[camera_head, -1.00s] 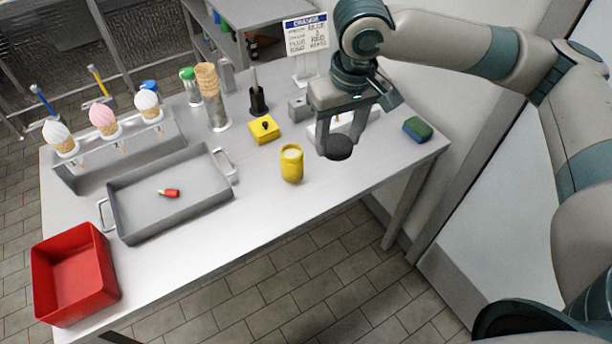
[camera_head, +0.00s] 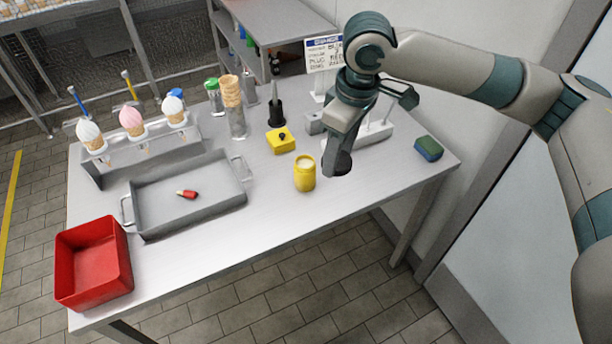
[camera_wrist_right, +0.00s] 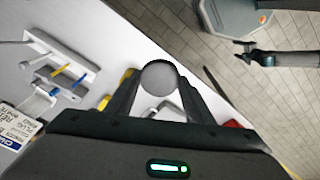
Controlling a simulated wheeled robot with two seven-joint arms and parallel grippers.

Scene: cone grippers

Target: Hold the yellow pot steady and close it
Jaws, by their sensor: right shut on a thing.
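The yellow pot (camera_head: 304,178) stands upright on the table, its top open and pale inside. My right gripper (camera_head: 338,158) is shut on a dark round lid (camera_head: 338,168), which hangs to the right of the pot, apart from it. The lid looks tilted in the head view. In the right wrist view the lid (camera_wrist_right: 160,78) is a grey disc between the two fingers. What seems to be my left gripper (camera_wrist_right: 244,48) shows small at the upper right of the right wrist view, away from the pot; its jaws are too small to judge.
A yellow block with a black knob (camera_head: 281,141) lies behind the pot. A grey tray (camera_head: 190,208) and red bin (camera_head: 92,262) are at left. A white rack (camera_head: 375,136) stands behind my gripper, a green-blue sponge (camera_head: 428,148) at right. The table front is clear.

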